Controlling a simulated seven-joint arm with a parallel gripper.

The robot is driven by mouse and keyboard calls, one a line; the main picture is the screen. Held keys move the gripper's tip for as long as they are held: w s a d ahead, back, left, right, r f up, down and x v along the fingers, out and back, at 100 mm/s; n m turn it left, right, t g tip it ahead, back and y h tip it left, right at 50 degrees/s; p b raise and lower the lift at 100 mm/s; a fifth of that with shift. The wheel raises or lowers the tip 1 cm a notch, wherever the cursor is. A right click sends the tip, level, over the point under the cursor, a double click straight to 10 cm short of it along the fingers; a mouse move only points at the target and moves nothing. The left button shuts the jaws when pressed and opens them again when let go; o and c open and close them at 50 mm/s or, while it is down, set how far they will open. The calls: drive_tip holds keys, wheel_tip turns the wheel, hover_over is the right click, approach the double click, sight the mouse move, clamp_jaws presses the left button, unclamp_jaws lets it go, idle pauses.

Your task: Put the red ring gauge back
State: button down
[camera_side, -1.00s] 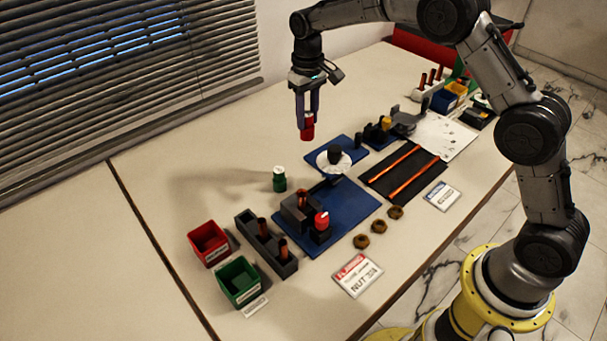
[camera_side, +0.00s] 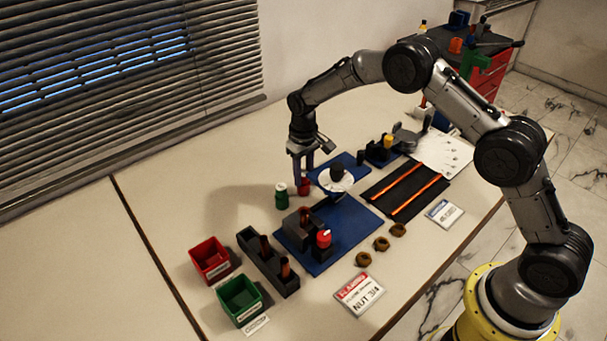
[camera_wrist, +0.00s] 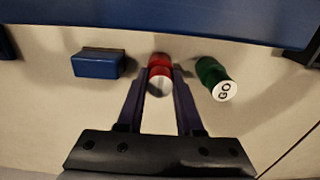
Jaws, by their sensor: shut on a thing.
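The red ring gauge (camera_side: 305,188) is between the fingers of my gripper (camera_side: 303,176), low down at the table's surface. In the wrist view, my gripper (camera_wrist: 160,82) is shut on the red gauge (camera_wrist: 159,62), whose pale end faces the camera. Whether its bottom touches the table is hard to tell. The green gauge (camera_side: 282,199) stands just to the left of it in the side view. In the wrist view, the green gauge (camera_wrist: 212,74) shows "GO" on its white top, to the right of the red one and apart from it.
A blue plate (camera_side: 352,222) with dark fixtures and a red-topped piece (camera_side: 323,239) lies in front. A white disc (camera_side: 335,182) stands close right of my gripper. Red (camera_side: 210,261) and green (camera_side: 240,299) bins are front left. The table behind left is clear.

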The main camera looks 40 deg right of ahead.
drive_tip(key=shift+f, duration=0.1)
drive_tip(key=c, duration=0.6)
unclamp_jaws()
drive_tip(key=shift+o, duration=0.2)
